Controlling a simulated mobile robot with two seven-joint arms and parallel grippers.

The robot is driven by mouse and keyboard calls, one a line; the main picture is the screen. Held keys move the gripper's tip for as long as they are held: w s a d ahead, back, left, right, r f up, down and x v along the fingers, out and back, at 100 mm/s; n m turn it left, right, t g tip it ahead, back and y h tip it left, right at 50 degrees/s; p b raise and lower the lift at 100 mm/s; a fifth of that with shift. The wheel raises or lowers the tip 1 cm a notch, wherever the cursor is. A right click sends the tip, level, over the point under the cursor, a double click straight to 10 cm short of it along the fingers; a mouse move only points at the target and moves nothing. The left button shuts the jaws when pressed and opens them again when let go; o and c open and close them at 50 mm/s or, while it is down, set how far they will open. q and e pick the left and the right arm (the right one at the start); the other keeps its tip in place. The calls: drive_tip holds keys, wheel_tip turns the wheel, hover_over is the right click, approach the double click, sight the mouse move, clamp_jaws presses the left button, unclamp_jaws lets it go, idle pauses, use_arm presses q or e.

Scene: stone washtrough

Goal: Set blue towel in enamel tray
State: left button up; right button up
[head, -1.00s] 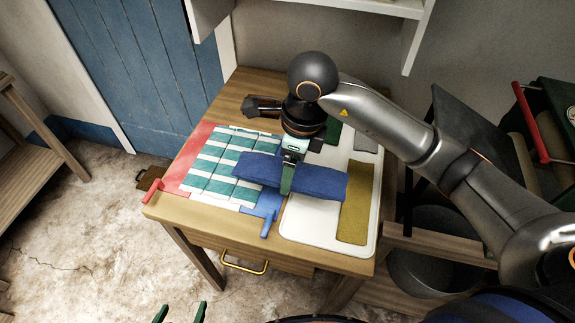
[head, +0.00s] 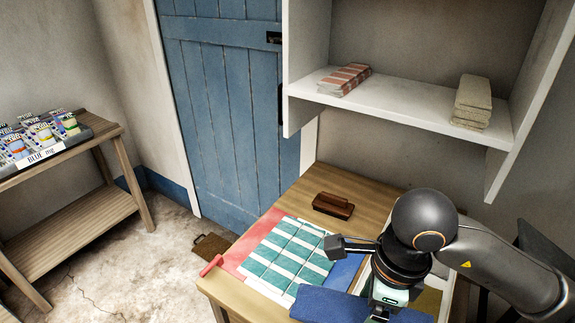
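The blue towel (head: 326,304) is a dark blue folded bundle at the bottom edge of the head view. My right gripper (head: 380,316) comes down over it and looks shut on it; the fingertips are mostly cut off by the frame. The enamel tray (head: 447,290) is white and lies at the right of the table, largely hidden behind my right arm and the towel. Whether the towel touches the tray cannot be told. My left gripper is not in view.
A red, green-white and blue mat (head: 285,252) lies left of the tray. A wooden brush-like block (head: 333,205) sits behind it on the table (head: 365,196). A white shelf (head: 400,100) overhangs the back, holding striped cloths (head: 345,79) and a beige stack (head: 472,102).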

drive_tip(key=n, duration=0.2)
drive_tip(key=w+d+n, duration=0.1)
drive_tip(key=n, duration=0.1)
drive_tip(key=d+n+p, duration=0.1)
drive_tip(key=n, duration=0.1)
drive_tip(key=shift+w+r+g, duration=0.15)
drive_tip(key=shift+r+g, duration=0.15)
drive_tip(key=shift+r, duration=0.05)
drive_tip(key=n, duration=0.1)
drive_tip(key=d+n, duration=0.1)
drive_tip(key=n, duration=0.1)
drive_tip(key=w+n, duration=0.1)
drive_tip(key=n, duration=0.1)
drive_tip(key=shift+d+r+g+p, duration=0.15)
drive_tip(key=shift+r+g+p, duration=0.05)
drive_tip(key=shift+g+p, duration=0.15)
drive_tip(key=d+n, duration=0.1)
drive_tip(key=n, duration=0.2)
drive_tip(key=w+d+n+h+p, duration=0.1)
drive_tip(key=n, duration=0.3)
drive_tip(key=d+r+n, duration=0.1)
drive_tip(key=n, duration=0.2)
drive_tip(key=shift+w+d+n+g, duration=0.25)
drive_tip(key=shift+w+d+n, duration=0.05)
drive_tip(key=shift+w+n, duration=0.1)
